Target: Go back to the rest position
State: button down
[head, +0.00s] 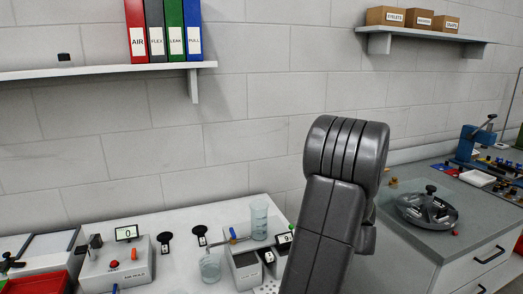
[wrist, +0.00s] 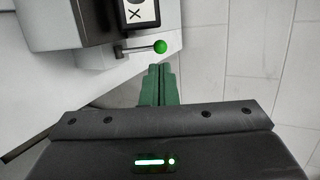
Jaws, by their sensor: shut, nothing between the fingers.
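My gripper (wrist: 160,70) shows in the wrist view with its two green fingers together and nothing between them. It hangs over the edge of a white bench (wrist: 50,115), with the tiled floor to its right. A small lever with a green ball knob (wrist: 160,46) lies just beyond the fingertips, and I cannot tell whether they touch. In the head view my grey arm rises at the centre right, and my gripper is out of view there.
The white bench bears a press box (head: 117,266), beakers (head: 259,221) and a grey bath (head: 243,262). A grey cabinet (head: 420,262) at right bears a round dark fixture (head: 427,208). Wall shelves hold binders (head: 163,30) and cardboard boxes (head: 385,16).

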jog(key=shift+s+d+f+t+y+b, duration=0.1)
jog(key=shift+s+f+t+y+b, duration=0.35)
jog(key=shift+t+b, duration=0.65)
jog(key=shift+s+d+f+t+y+b, duration=0.1)
jog(key=shift+s+f+t+y+b, duration=0.15)
jog(key=shift+s+f+t+b, duration=0.75)
jog(key=shift+w+r+b, duration=0.35)
jog(key=shift+w+r, duration=0.15)
